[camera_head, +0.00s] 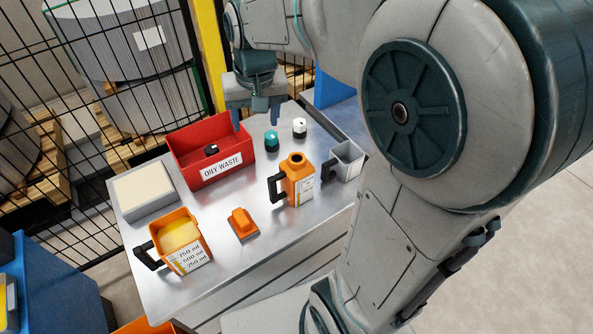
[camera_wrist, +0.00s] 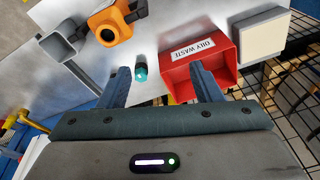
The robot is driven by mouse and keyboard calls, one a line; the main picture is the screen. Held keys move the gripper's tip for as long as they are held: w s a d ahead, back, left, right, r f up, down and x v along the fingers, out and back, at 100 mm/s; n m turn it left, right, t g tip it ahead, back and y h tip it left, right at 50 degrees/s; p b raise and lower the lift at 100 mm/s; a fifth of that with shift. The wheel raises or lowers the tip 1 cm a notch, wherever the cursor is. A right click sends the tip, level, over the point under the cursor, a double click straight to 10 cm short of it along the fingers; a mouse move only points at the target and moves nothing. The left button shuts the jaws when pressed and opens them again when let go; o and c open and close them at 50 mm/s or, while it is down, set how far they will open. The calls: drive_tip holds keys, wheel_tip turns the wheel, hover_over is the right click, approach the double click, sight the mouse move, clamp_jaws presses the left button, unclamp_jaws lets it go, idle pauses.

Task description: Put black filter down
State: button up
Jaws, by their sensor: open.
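A small black filter (camera_head: 211,150) with a light mark on top is in the red bin labelled OILY WASTE (camera_head: 243,145). My gripper (camera_head: 256,122) is open above the back of the table, to the right of the filter, with nothing between its fingers. In the wrist view, my gripper's fingers (camera_wrist: 160,68) are spread apart, one overlapping the red bin (camera_wrist: 228,62). The black filter is not visible there. A teal cap-like piece (camera_head: 271,140) stands on the table; it also shows in the wrist view (camera_wrist: 140,72). A white and black piece (camera_head: 299,128) stands to its right.
An orange jug (camera_head: 299,180) and a grey open cup (camera_head: 347,161) stand at right. A measuring jug with yellow liquid (camera_head: 180,240), an orange block (camera_head: 242,223) and a cream-topped tray (camera_head: 146,192) are nearer and left. A mesh fence (camera_head: 90,110) stands behind the table.

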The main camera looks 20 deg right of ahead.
drive_tip(key=s+d+f+n+t, duration=0.1)
drive_tip(key=s+d+f, duration=0.1)
drive_tip(key=s, duration=1.2)
drive_tip(key=shift+s+d+f+n, duration=0.2)
drive_tip(key=shift+s+d+n, duration=0.1)
drive_tip(key=shift+d, duration=0.15)
drive_tip(key=o, duration=0.7)
drive_tip(key=shift+w, duration=0.1)
drive_tip(key=shift+o, duration=1)
drive_tip(key=w+d+r, duration=0.2)
drive_tip(key=w+d, duration=0.1)
drive_tip(key=w, duration=0.3)
drive_tip(key=w+d+r+p, duration=0.1)
drive_tip(key=w+d+r, duration=0.1)
drive_tip(key=w, duration=0.4)
drive_tip(key=shift+w+d+r+n+t, duration=0.2)
drive_tip(key=shift+d+r+n+t, duration=0.1)
drive_tip(key=shift+d+n, duration=0.1)
drive_tip(key=w+d+n, duration=0.1)
drive_tip(key=w+d, duration=1.1)
drive_tip(key=d, duration=0.1)
drive_tip(key=w+f+t+b, duration=0.1)
drive_tip(key=w+f, duration=0.3)
drive_tip(key=f, duration=0.5)
drive_tip(key=shift+a+b, duration=0.15)
drive_tip(key=shift+b, duration=0.75)
